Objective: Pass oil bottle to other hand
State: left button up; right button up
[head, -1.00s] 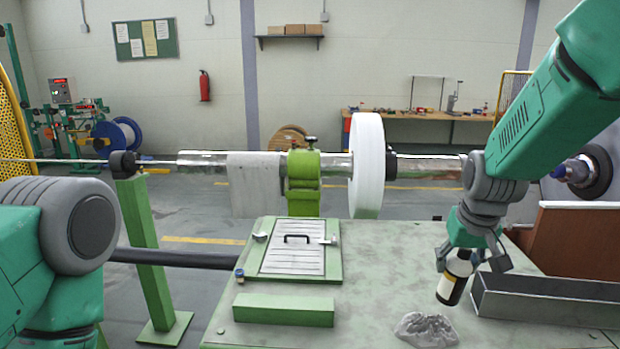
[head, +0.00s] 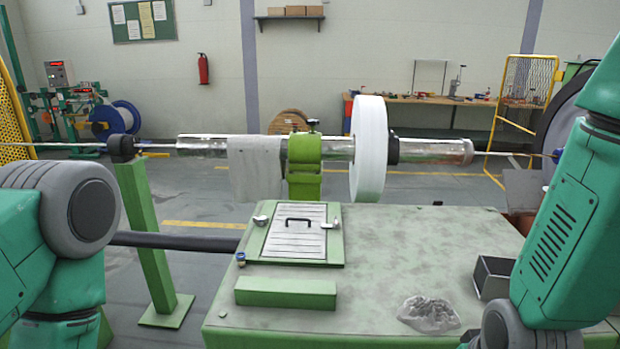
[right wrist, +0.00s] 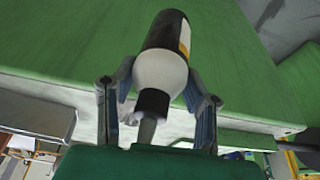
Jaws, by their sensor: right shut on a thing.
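The oil bottle (right wrist: 162,62) shows in the right wrist view, with a dark body, a white shoulder, a black cap and a white and yellow label edge. My right gripper (right wrist: 158,82) is shut on it, one finger on each side of the white shoulder. The cap end points toward the wrist camera. In the head view the right arm reaches down to the bottom right edge, and its gripper and the bottle are out of that picture. My left arm shows at the lower left of the head view, but its gripper is out of sight.
The strander tube with a white disc (head: 369,150) runs behind.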

notch_tip(320, 180, down, 11)
jog(key=d+b, duration=0.1)
jog(key=b, duration=0.9)
pick_arm(q)
notch_tip(320, 180, down, 12)
jog(key=shift+d+r+b, duration=0.2)
jog(key=shift+b, duration=0.1)
jog(key=shift+o, duration=1.3)
jog(key=shift+d, duration=0.15)
jog(key=shift+o, duration=1.2)
jog(key=shift+d, duration=0.35)
jog(key=m+t+h, duration=0.4)
jog(key=t+h, duration=0.3)
jog(key=t, duration=0.9)
send_near(349, 340)
jog(key=shift+y, duration=0.3)
jog(key=x, duration=0.5)
jog(key=shift+d, duration=0.35)
jog(key=shift+w, duration=0.6)
pick_arm(e)
jog(key=shift+w+a+r+n+g+y, duration=0.15)
jog(key=shift+w+a+r+n+y, duration=0.2)
jog(key=shift+w+a+r+n, duration=2.05)
jog(key=shift+w+a+r+n+g+y, duration=0.1)
jog(key=shift+w+a+r+n+y, duration=0.6)
jog(key=shift+a, duration=3.4)
jog(key=shift+w+a+r+n+g+y, duration=0.15)
jog(key=shift+w+a+r+n, duration=0.95)
jog(key=shift+a+r, duration=1.55)
